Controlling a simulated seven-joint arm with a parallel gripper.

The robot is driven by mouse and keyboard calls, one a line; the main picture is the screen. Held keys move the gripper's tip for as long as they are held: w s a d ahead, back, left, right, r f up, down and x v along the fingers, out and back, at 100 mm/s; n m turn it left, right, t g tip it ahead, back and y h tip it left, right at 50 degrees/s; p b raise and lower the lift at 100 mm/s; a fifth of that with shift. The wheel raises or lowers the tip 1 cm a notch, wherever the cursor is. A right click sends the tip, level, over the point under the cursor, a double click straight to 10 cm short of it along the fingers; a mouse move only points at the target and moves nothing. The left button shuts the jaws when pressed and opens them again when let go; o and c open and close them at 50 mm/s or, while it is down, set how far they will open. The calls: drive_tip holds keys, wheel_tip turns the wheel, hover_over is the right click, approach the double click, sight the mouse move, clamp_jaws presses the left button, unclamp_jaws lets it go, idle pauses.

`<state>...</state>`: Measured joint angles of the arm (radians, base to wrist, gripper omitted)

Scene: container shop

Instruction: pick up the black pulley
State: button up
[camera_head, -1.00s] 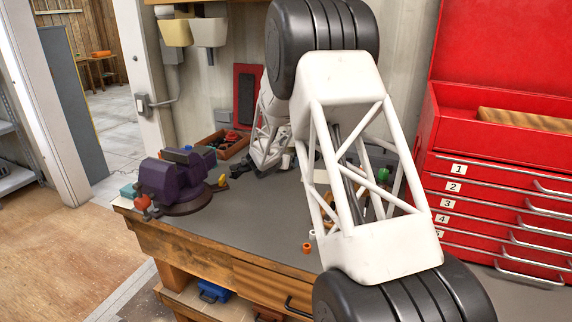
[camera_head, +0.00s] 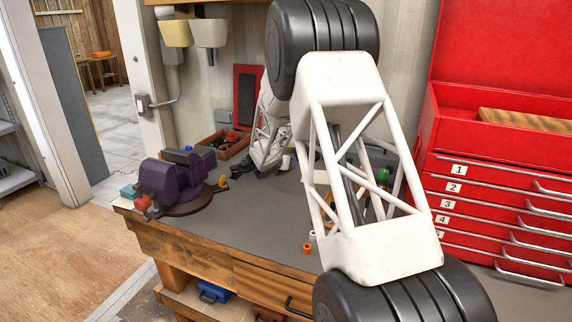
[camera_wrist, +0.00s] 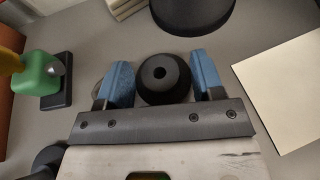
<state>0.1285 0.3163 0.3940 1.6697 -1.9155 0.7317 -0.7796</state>
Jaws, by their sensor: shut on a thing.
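The black pulley (camera_wrist: 162,90), a dark round piece with a small hole in its top, sits between the blue-padded fingers of my gripper (camera_wrist: 163,84) in the wrist view. My gripper is shut on it. In the head view the end of my arm is over the workbench near a wooden tray, and the gripper (camera_head: 245,170) shows only as a small dark shape there. I cannot make out the pulley in that view.
In the wrist view a green and yellow piece (camera_wrist: 40,75) lies left, a large dark round object (camera_wrist: 190,12) beyond, and a pale sheet (camera_wrist: 285,95) right. In the head view a purple vise (camera_head: 175,180) stands left, the wooden tray (camera_head: 238,152) behind, and a red tool chest (camera_head: 490,190) right.

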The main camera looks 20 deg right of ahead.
drive_tip(key=shift+r, duration=0.15)
drive_tip(key=shift+r, duration=1.55)
drive_tip(key=shift+s+a+r, duration=0.1)
drive_tip(key=shift+s, duration=0.2)
drive_tip(key=s+a, duration=0.1)
drive_tip(key=s, duration=0.4)
drive_tip(key=s+a+r, duration=0.1)
drive_tip(key=s, duration=0.4)
drive_tip(key=s+a, duration=0.1)
drive_tip(key=s, duration=0.4)
drive_tip(key=shift+a+r, duration=0.2)
drive_tip(key=shift+a, duration=0.1)
drive_tip(key=shift+w, duration=0.15)
drive_tip(key=w+a+r+n+t+y, duration=0.1)
drive_tip(key=w+a+n+y, duration=0.1)
drive_tip(key=w+a, duration=0.2)
drive_tip(key=w+a+r+n+t+y, duration=0.1)
drive_tip(key=w+a, duration=0.3)
drive_tip(key=w, duration=0.5)
drive_tip(key=w+a+r+n+t+y, duration=0.2)
drive_tip(key=w+a+r+n, duration=0.1)
drive_tip(key=w, duration=0.3)
drive_tip(key=shift+w+a+y, duration=0.15)
drive_tip(key=shift+a+y, duration=0.15)
drive_tip(key=shift+a, duration=0.35)
